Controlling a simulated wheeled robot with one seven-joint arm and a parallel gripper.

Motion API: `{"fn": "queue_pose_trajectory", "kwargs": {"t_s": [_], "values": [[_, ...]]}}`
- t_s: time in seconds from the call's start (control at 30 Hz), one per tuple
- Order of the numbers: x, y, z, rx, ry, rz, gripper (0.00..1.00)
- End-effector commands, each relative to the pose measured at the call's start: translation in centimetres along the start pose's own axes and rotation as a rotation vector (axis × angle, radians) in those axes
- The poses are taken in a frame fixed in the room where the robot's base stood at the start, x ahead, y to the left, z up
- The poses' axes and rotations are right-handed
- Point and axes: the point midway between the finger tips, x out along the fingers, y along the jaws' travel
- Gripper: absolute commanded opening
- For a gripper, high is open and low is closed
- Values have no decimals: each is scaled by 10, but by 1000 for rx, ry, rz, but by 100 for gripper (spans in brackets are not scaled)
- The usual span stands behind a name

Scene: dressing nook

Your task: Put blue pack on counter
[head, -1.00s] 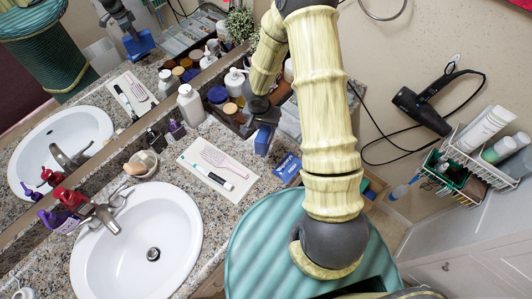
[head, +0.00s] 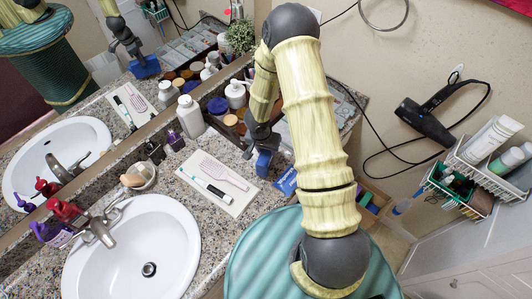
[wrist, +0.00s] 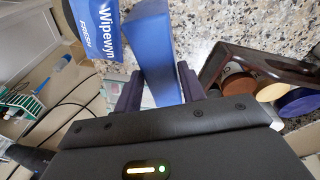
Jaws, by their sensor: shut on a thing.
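My gripper (head: 262,145) is shut on a blue pack (head: 264,163), held upright above or at the speckled counter (head: 215,238), right of the white mat. In the wrist view, my gripper (wrist: 160,85) has a finger on each side of the blue pack (wrist: 153,50). I cannot tell whether the pack's bottom touches the counter. A second blue pack (head: 287,181) lies close to its right near the counter edge, partly hidden by my arm. It seems to be the one lettered "Wipewyn" (wrist: 98,28) in the wrist view.
A white mat (head: 240,207) with a pink comb and toothbrush lies left of the held pack. A dark tray (wrist: 250,62) of jars and bottles stands behind. The sink (head: 130,255) is at left. A hair dryer (head: 425,122) and wire baskets (head: 480,170) hang right.

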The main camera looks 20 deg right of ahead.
Motion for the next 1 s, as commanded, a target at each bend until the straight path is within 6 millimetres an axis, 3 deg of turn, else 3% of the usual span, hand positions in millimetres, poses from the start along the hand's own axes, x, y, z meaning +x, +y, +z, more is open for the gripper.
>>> {"fn": "queue_pose_trajectory", "kwargs": {"t_s": [0.13,0.53,0.57,0.67,1.0], "values": [[22,-2,4,-1,-1,0,0],[26,-2,4,-1,0,0,0],[26,-2,4,-1,0,0,42],[26,-2,4,0,0,0,62],[24,-2,4,0,0,-1,62]]}}
